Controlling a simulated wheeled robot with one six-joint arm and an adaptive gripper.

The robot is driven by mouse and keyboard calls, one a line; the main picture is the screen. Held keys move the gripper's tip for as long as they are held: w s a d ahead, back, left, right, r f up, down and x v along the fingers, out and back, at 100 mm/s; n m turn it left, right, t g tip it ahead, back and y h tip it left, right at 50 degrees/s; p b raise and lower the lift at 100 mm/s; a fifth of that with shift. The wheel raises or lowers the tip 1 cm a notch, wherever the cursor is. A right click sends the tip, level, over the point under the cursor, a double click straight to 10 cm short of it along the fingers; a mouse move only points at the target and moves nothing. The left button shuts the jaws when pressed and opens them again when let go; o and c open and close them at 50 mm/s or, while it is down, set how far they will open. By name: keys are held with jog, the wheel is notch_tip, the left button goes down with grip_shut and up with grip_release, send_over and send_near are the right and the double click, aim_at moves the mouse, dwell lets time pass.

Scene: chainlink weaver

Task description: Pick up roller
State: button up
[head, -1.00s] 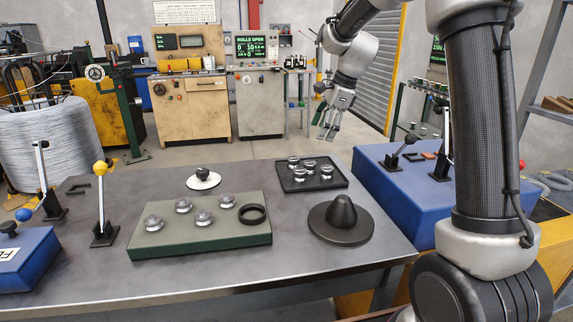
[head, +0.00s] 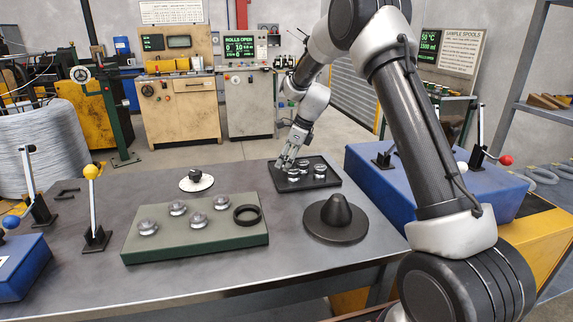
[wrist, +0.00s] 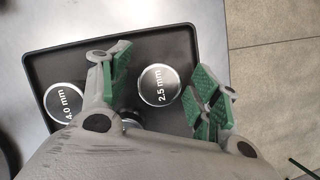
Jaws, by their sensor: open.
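Several silver rollers stand on a black tray (head: 332,183) at the back right of the grey table. In the wrist view, one roller marked 2.5 mm (wrist: 159,88) lies between the green-padded fingers of my gripper (wrist: 165,75). The gripper is open, with gaps on both sides of this roller. Another roller marked 4.0 mm (wrist: 62,106) is left of the left finger. A further roller is mostly hidden under the gripper body. In the head view my gripper (head: 285,164) is over the tray's left back part.
A green block (head: 195,240) holds several silver knobs and a black ring (head: 247,215). A black cone on a round base (head: 337,215) stands in front of the tray. A white disc with a black knob (head: 196,182) is left. A blue box with levers (head: 440,190) stands right.

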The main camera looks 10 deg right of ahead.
jog(key=shift+r, duration=0.1)
jog(key=c, duration=1.4)
jog(key=shift+r, duration=0.1)
notch_tip(320, 180, up, 10)
jog(key=shift+f, duration=0.1)
